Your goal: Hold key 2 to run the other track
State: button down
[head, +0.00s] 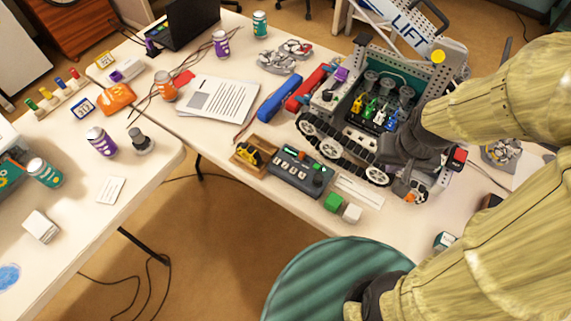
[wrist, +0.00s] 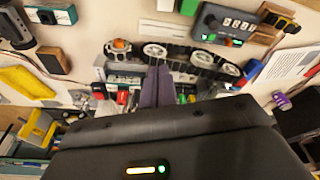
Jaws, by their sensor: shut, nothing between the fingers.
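A dark control box (head: 300,172) with a small display and a row of keys lies on the table in front of the tracked robot (head: 345,105). It also shows at the top of the wrist view (wrist: 226,24), with green lights on it. I cannot read which key is key 2. The near black track with grey wheels (head: 335,146) faces the box; its wheels also show in the wrist view (wrist: 191,57). My gripper (wrist: 157,74) is shut and empty, over the tracked robot. In the head view my dark gripper (head: 391,160) covers part of the robot's right side, away from the box.
A wooden tray with a yellow item (head: 249,155) touches the box's left side. Green (head: 333,202) and white (head: 352,213) cubes lie right of it. A blue case (head: 280,98) and papers (head: 218,98) lie behind left. A teal round stool (head: 325,280) stands in front.

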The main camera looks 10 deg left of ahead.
dwell(0.8)
jog(key=n+t+h+p, duration=0.3)
jog(key=n+t+p, duration=0.3)
jog(key=n+p, duration=1.25)
send_over(285, 166)
jog(key=b, duration=0.6)
notch_tip(285, 166, down, 14)
jog(key=f+n, duration=0.1)
jog(key=n, duration=0.4)
jog(key=shift+s+a+r, duration=0.2)
jog(key=shift+s+a, duration=0.05)
jog(key=shift+s, duration=0.15)
notch_tip(285, 166, down, 9)
jog(key=b, duration=0.6)
jog(key=shift+r, duration=0.1)
